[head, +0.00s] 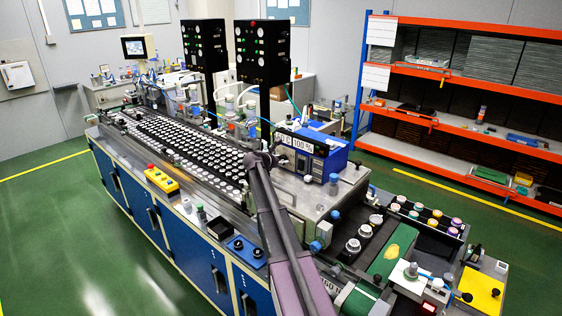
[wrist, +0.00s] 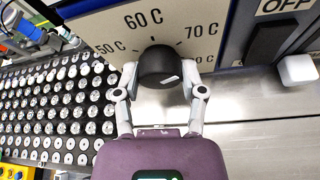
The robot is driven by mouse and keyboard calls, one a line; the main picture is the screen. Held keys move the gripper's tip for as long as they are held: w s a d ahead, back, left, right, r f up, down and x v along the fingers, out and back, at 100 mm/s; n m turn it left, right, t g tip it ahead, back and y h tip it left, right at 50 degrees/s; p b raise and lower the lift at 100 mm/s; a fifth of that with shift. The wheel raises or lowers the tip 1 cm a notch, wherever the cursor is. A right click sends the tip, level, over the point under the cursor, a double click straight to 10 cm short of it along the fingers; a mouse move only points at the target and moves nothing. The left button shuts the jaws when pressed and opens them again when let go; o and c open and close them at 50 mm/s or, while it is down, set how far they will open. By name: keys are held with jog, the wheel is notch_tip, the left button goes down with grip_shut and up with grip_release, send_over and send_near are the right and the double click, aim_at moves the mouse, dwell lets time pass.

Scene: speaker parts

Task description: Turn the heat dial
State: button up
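The heat dial (wrist: 158,66) is a black round knob with a short white mark on its cap. It sits on a pale panel (wrist: 100,20) with printed values 50 C, 60 C and 70 C around it in the wrist view. My gripper (wrist: 159,75) has one light grey finger on each side of the dial, and both fingertips appear to touch its sides. The white mark lies toward the lower right of the cap. In the head view my gripper (head: 262,158) is at the front of the machine, and the dial is hidden there.
A black switch (wrist: 275,42) under an OFF label and a white block (wrist: 297,69) are to the right of the dial. Rows of round parts (wrist: 55,110) fill the bed on the left. A blue box (head: 322,158) stands right of my arm in the head view.

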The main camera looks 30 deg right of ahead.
jog(key=shift+g, duration=0.3)
jog(key=n+g+h, duration=0.1)
jog(key=n+g, duration=0.1)
jog(key=n, duration=0.1)
jog(key=shift+w+f+n, duration=0.1)
jog(key=shift+n, duration=0.3)
jog(key=n+g+h+b, duration=0.1)
jog(key=n+g+b, duration=0.1)
jog(key=n, duration=0.1)
jog(key=shift+f+n, duration=0.15)
jog(key=shift+n, duration=0.25)
jog(key=n+g+h+b, duration=0.1)
jog(key=n+b, duration=0.1)
jog(key=n+h+b, duration=0.1)
jog(key=n+b, duration=0.1)
jog(key=n, duration=0.1)
jog(key=shift+f+g+h, duration=0.1)
jog(key=shift+g+h, duration=0.2)
jog(key=shift+g, duration=0.1)
jog(key=n+h+b, duration=0.1)
jog(key=n+b, duration=0.1)
jog(key=n, duration=0.1)
jog(key=shift+n+h, duration=0.3)
jog(key=shift+n, duration=0.1)
jog(key=shift+r, duration=0.2)
jog(key=o, duration=1.1)
